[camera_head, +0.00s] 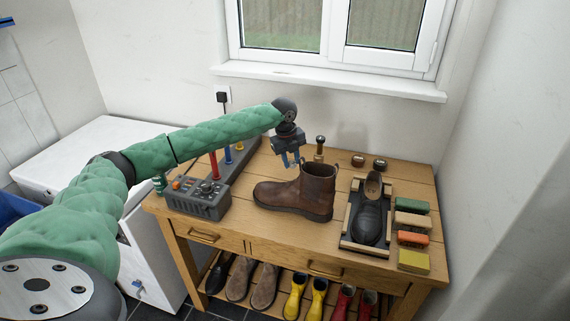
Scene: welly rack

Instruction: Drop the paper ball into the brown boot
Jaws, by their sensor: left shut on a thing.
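The brown boot (306,193) stands upright on the wooden bench (286,235), toe to the left and its open top at the right. My left gripper (291,160) points down just left of the boot's opening, seen above the instep. No paper ball shows elsewhere. How far the fingers are above or behind the boot is hard to tell. My right gripper is not in view.
A grey control box (197,199) stands left of the boot. A tray with a black shoe (369,222) and several brushes or blocks (412,219) are at the right. A brass-topped post (320,146) and two small round tins (358,160) stand behind. Footwear fills the lower shelf.

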